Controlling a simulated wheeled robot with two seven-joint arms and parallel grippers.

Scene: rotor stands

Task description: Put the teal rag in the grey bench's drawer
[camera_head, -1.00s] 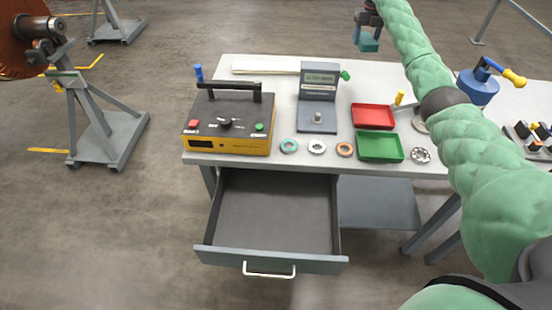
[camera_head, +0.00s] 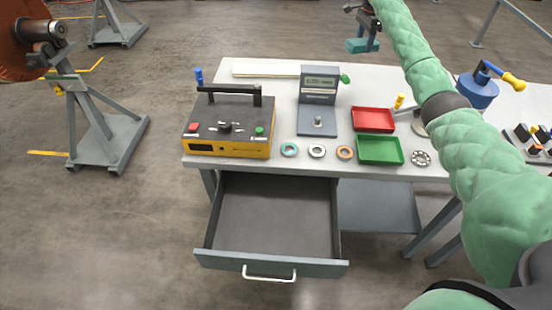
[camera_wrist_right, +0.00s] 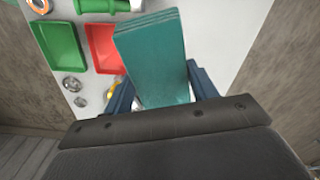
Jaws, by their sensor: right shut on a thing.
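The teal rag (camera_head: 358,46) is held in the air by my right gripper (camera_head: 371,40), beyond the back edge of the grey bench (camera_head: 284,112) in the head view. In the right wrist view the rag (camera_wrist_right: 152,58) stands as a folded, layered block between the two dark blue fingers of the right gripper (camera_wrist_right: 162,92), which is shut on it. The bench's drawer (camera_head: 270,264) is pulled out toward me, and its visible inside is empty. My left gripper is not in view.
On the bench stand a yellow-black tester (camera_head: 228,125), a grey gauge stand (camera_head: 318,100), a red tray (camera_head: 373,119), a green tray (camera_head: 380,150) and several rings. A blue pot (camera_head: 477,90) is at the right. A rotor stand (camera_head: 95,130) is at the left.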

